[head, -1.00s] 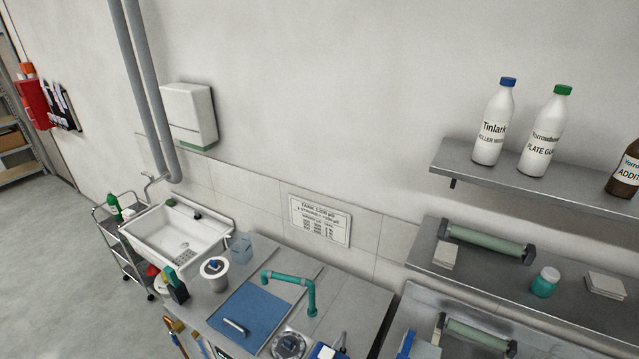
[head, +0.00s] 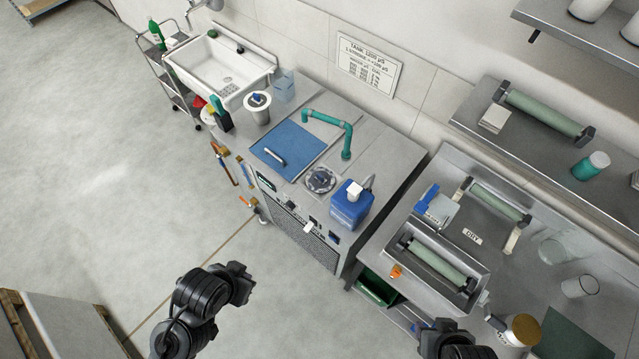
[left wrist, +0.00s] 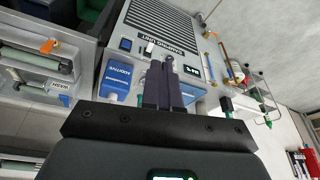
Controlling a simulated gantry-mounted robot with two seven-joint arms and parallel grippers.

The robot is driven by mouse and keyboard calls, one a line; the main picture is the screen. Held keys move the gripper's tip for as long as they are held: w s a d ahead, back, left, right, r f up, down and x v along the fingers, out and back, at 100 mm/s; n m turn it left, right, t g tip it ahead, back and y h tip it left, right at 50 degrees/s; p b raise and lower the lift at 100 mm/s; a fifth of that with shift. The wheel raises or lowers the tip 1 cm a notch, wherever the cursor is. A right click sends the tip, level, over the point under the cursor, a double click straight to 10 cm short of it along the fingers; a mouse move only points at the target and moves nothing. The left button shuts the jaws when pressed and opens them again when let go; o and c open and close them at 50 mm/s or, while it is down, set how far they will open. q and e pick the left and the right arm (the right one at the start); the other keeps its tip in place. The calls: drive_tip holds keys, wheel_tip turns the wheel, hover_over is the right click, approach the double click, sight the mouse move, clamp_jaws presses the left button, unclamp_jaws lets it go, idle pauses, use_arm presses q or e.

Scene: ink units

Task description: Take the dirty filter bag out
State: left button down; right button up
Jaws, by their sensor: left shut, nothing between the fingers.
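No filter bag shows in any view. The dampening unit (head: 310,236) is a grey cabinet with a blue lid (head: 283,141) with a handle, a round grey cap (head: 319,180) and a teal bent pipe (head: 327,118) on top; the lid is down. My left gripper (head: 240,283) is in front of the unit, lower in the head view, apart from it. In the left wrist view my left gripper's dark fingers (left wrist: 162,85) are together and empty, with the unit's front beyond. My right arm shows at the bottom edge of the head view; its fingers are not clear.
A blue additive jug (head: 350,205) stands on the unit's right front corner. A sink (head: 212,70) and a trolley (head: 172,92) stand left. A bench with a roller tray (head: 438,262) is right. Open floor lies left.

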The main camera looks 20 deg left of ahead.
use_arm(q)
drive_tip(key=c, duration=0.6)
unclamp_jaws()
drive_tip(key=shift+c, duration=0.2)
